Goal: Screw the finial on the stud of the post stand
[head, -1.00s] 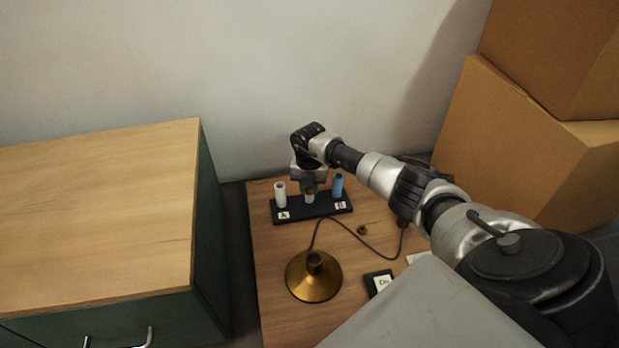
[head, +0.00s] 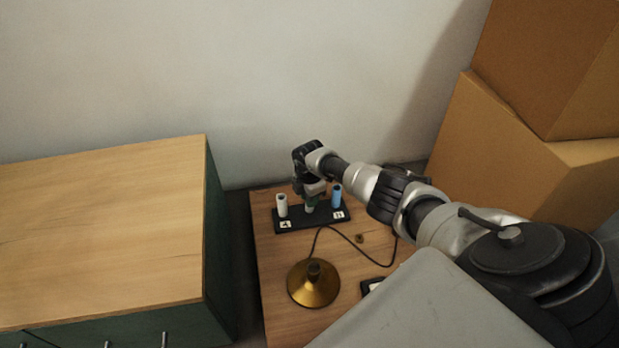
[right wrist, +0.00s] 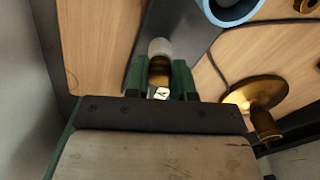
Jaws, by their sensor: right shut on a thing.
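The black stand (head: 322,222) lies at the back of the small wooden table, with a white post (head: 282,205) at its left, labelled A, and a blue post (head: 336,195) at its right. My right gripper (head: 309,200) is between and over them, pointing down at the stand's middle, where a short white piece (head: 309,209) shows below it. In the right wrist view, its green fingers (right wrist: 160,78) are shut on a small brass piece (right wrist: 159,66), perhaps the finial, with a pale round end beyond it. Whether it sits on the stud is hidden. My left gripper is not in view.
A brass lamp base (head: 313,284) with a dark cord stands on the table's front left. A wood-topped green cabinet (head: 100,220) stands left; cardboard boxes (head: 500,150) are stacked right.

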